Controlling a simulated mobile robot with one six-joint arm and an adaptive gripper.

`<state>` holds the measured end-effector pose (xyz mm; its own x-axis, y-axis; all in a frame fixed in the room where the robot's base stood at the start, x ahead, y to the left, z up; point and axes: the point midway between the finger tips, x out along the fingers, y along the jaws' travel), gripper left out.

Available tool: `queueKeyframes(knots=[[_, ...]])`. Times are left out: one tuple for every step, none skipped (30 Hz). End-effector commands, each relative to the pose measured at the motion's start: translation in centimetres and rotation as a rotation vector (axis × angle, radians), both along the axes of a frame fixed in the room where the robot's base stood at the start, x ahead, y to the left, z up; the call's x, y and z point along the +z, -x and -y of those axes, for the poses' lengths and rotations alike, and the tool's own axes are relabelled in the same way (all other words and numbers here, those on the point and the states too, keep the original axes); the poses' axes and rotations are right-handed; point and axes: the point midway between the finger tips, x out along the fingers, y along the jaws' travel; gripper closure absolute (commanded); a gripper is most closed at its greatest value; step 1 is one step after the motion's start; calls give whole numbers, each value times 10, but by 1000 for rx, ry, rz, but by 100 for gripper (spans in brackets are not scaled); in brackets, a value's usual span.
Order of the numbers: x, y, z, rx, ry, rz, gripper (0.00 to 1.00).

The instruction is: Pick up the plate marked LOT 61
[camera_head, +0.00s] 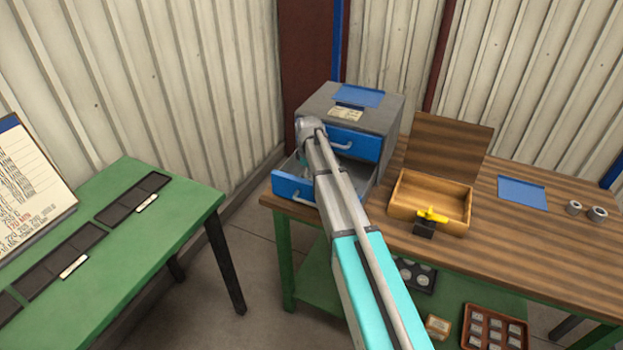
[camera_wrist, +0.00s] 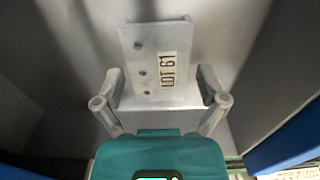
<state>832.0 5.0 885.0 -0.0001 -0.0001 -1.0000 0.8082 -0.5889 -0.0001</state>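The plate marked LOT 61 (camera_wrist: 147,58) is a grey metal plate with several dark holes and a pale label, seen in the wrist view. It is in the open lower drawer (camera_head: 292,188) of the grey cabinet. My gripper (camera_wrist: 160,84) is open, with one finger at each side of the plate's near end. Whether the fingers touch the plate I cannot tell. In the head view my gripper reaches down into the drawer, mostly hidden by my arm, and the plate is not visible there.
The cabinet's upper drawer (camera_head: 355,144) is shut, just above the open one. A wooden box (camera_head: 400,203) with a raised lid and a yellow-handled part (camera_head: 431,215) stand to the right. A green table (camera_head: 140,238) with dark trays is at left.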

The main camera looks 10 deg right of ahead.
Motion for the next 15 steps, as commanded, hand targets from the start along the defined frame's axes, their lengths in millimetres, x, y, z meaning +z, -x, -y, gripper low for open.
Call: queueKeyframes(knots=[[0,0,0,0,0,0,30],[0,0,0,0,0,0,35],[0,0,0,0,0,0,43],[0,0,0,0,0,0,48],[0,0,0,0,0,0,54],[0,0,0,0,0,0,61],[0,0,0,0,0,0,67],[0,0,0,0,0,0,72],[0,0,0,0,0,0,80],[0,0,0,0,0,0,85],[0,0,0,0,0,0,90],[0,0,0,0,0,0,90],[0,0,0,0,0,0,90],[0,0,0,0,0,0,90],[0,0,0,0,0,0,90]])
